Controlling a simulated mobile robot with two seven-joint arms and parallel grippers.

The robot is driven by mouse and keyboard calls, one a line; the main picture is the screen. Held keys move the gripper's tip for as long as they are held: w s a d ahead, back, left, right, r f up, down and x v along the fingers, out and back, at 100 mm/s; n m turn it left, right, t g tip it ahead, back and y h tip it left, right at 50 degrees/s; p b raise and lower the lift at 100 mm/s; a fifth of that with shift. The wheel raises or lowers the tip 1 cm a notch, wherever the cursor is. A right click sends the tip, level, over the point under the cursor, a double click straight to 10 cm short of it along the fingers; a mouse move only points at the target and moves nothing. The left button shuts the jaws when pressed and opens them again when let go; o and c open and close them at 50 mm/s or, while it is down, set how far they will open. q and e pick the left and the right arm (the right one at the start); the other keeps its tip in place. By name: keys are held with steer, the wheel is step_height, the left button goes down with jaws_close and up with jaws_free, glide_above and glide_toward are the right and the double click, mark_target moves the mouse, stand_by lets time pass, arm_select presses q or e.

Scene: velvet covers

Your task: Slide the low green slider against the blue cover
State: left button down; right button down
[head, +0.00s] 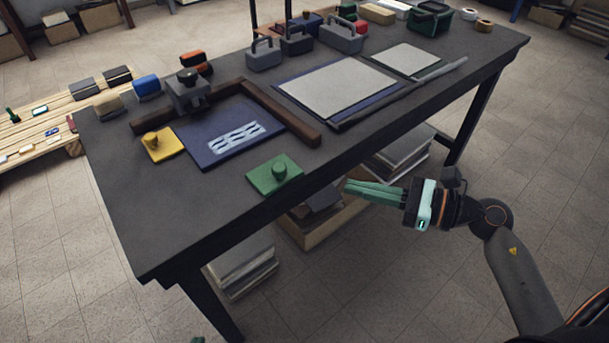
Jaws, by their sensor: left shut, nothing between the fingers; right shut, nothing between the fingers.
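The low green slider (262,183), a flat plate with a round knob, lies near the table's front edge. The blue cover (205,150), a dark blue square with a pale wavy pattern, lies behind it and to the left. A strip of dark table shows between them. My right gripper (346,188) is shut and empty, off the table's front edge to the right of the green slider, its fingers pointing left. Only a small green tip of my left gripper (197,340) shows at the bottom edge, below the table; the rest is out of view.
A brown wooden L-shaped fence (285,115) runs behind and right of the blue cover. A yellow slider (163,146) lies at its left, with a grey clamp block (186,92) behind. Grey boards (338,87) lie to the right. The table's front left (150,220) is clear.

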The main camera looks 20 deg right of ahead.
glide_toward(285, 171)
steer(key=p+x, duration=0.1)
steer(key=x, duration=0.4)
steer(key=shift+w, duration=0.15)
steer(key=shift+x, duration=0.85)
arm_select(q)
steer(key=shift+s+r, duration=0.1)
steer(key=shift+r, duration=0.15)
arm_select(e)
steer(key=shift+f, duration=0.1)
